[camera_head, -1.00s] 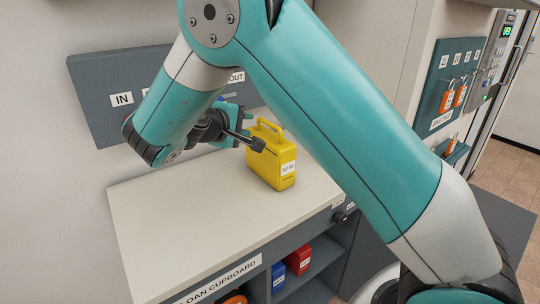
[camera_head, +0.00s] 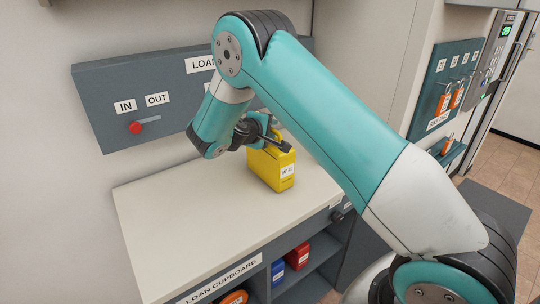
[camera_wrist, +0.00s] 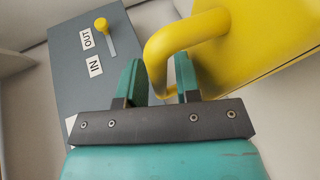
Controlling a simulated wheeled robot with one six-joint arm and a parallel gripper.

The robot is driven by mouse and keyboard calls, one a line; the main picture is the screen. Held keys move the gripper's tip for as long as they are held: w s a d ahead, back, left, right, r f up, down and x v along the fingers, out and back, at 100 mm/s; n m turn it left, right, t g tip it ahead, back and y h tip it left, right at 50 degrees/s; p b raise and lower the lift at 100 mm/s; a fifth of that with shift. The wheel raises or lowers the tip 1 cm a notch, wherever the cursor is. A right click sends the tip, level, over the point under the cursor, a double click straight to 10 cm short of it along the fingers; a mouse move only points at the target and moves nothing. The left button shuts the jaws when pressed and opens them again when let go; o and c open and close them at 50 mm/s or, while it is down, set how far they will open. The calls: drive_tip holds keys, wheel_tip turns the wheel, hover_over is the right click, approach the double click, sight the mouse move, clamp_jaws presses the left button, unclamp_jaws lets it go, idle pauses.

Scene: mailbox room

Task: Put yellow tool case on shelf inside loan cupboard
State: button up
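The yellow tool case (camera_head: 271,170) stands upright on the pale top of the loan cupboard, its white label facing the front. My gripper (camera_head: 276,139) is at the case's top, by its handle. In the wrist view, my gripper's teal fingers (camera_wrist: 160,82) are spread, with part of the yellow handle (camera_wrist: 160,50) between them; a gap shows on the right side. Whether a finger touches the handle I cannot tell. The loan cupboard (camera_head: 190,214) has an open front with shelf space below its top; my arm hides part of the scene.
Blue (camera_head: 278,271) and red (camera_head: 298,256) cases and an orange item (camera_head: 234,298) occupy the cupboard's inside. A grey IN/OUT board (camera_head: 110,110) with a red knob hangs on the wall behind. The cupboard top left of the case is clear.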

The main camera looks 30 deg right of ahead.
drive_tip(key=shift+c, duration=0.5)
clamp_jaws()
drive_tip(key=shift+s+f, duration=0.15)
drive_tip(key=shift+f, duration=0.15)
idle(0.5)
drive_tip(key=shift+r, duration=0.15)
